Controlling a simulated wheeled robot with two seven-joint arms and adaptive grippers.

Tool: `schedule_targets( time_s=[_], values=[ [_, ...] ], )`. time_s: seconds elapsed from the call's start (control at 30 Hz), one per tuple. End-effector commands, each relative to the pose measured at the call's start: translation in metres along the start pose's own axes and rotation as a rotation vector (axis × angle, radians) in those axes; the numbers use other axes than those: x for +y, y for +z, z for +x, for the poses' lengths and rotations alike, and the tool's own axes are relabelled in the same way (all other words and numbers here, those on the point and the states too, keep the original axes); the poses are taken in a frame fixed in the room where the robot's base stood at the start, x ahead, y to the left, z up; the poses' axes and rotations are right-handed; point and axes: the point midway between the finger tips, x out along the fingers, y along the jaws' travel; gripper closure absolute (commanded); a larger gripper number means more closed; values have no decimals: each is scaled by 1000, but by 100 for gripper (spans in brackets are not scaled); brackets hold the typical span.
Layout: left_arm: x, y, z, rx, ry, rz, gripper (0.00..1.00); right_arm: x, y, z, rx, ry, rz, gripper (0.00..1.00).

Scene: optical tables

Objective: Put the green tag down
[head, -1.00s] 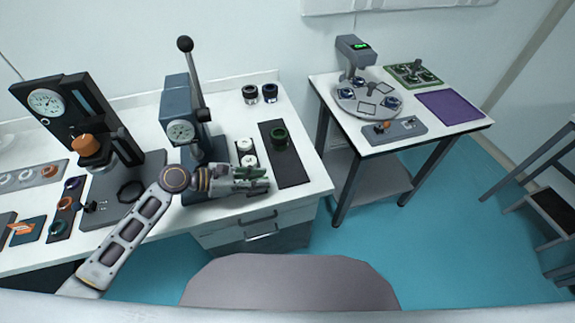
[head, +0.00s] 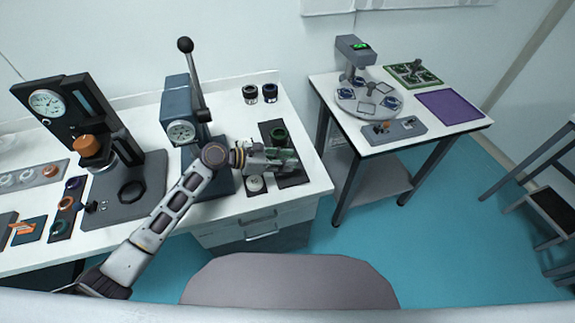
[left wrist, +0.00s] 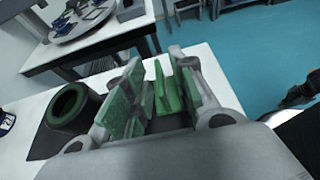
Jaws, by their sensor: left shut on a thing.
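My left gripper (head: 286,160) is over the dark mat (head: 292,180) at the right end of the long white table. In the left wrist view the gripper (left wrist: 160,85) is shut on the green tag (left wrist: 167,92), a thin upright green piece between its green-padded fingers. In the head view the tag is hard to tell from the fingers. A dark cylinder with a green rim (head: 279,136) stands on the mat just beyond the gripper, and left of it in the wrist view (left wrist: 70,106). My right gripper is not in view.
A blue-grey lever press (head: 178,105) stands left of the gripper. A white-topped round piece (head: 256,183) lies near the mat. Two dark cylinders (head: 250,93) (head: 270,92) stand at the back. A second table (head: 375,141) with a turntable (head: 350,100) stands to the right, across a floor gap.

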Motion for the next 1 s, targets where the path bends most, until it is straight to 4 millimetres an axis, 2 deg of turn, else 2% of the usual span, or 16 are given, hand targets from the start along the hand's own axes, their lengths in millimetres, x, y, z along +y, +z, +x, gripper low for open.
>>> schedule_targets(
  time_s=[0.17,0.53,0.9,1.0],
  values=[
    [5,4,8,0,1,0,87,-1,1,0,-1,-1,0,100],
    [4,3,9,1,0,0,87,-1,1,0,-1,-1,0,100],
    [4,-27,21,1,0,-1,87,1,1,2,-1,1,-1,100],
    [4,-29,22,1,1,-1,87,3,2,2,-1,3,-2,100]
  ],
)
